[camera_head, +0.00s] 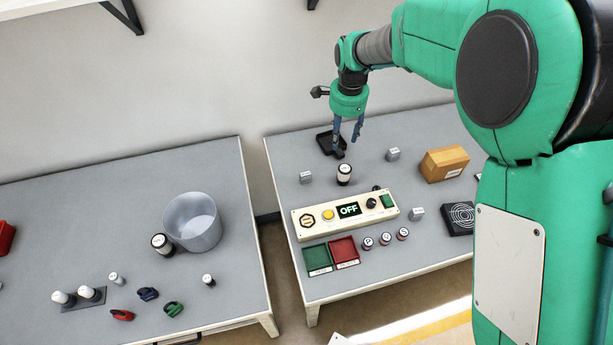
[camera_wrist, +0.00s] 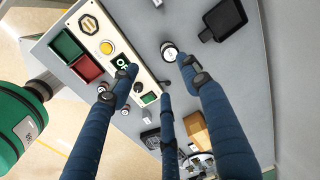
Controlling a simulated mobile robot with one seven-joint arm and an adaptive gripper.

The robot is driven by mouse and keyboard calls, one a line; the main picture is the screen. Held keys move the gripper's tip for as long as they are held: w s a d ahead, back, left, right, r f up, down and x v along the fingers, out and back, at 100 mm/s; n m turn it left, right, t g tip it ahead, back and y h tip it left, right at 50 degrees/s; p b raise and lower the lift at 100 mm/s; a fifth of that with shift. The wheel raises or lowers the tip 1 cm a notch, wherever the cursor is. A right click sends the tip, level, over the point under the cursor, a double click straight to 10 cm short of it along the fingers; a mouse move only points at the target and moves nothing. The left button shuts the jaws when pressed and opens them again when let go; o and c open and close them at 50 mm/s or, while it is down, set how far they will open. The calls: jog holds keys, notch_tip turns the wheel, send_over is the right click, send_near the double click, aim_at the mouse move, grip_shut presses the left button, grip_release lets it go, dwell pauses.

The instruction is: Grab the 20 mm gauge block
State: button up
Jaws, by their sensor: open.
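Three small grey blocks with dark markings stand on the right table in the head view: one left of the black-and-white cylinder (camera_head: 306,177), one farther right (camera_head: 393,154), and one by the right end of the control panel (camera_head: 417,213). Their markings are too small to read, so I cannot tell which is the 20 mm gauge block. A grey block also shows at the top edge of the wrist view (camera_wrist: 158,3). My gripper (camera_head: 347,144) is open and empty, fingers pointing down above the back of the table near a black tray. Its fingers also fill the wrist view (camera_wrist: 156,76).
The black tray (camera_head: 325,144) lies behind the black-and-white cylinder (camera_head: 344,174). A control panel (camera_head: 301,232) reading OFF, an orange-brown box (camera_head: 444,163), green (camera_head: 317,257) and red (camera_head: 343,250) trays and small cylinders share the table. A gap separates the left table (camera_head: 110,210).

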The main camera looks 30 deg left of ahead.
jog(key=m, duration=0.1)
send_over(306, 175)
notch_tip(306, 175, down, 12)
jog(key=shift+f+g+h, duration=0.15)
jog(key=shift+g+h, duration=0.15)
jog(key=shift+g, duration=0.1)
jog(key=shift+f, duration=0.1)
jog(key=shift+f+b, duration=0.5)
jog(key=shift+f, duration=3.7)
jog(key=shift+f, duration=0.1)
jog(key=shift+f+b, duration=0.5)
jog(key=shift+f, duration=2)
grip_shut()
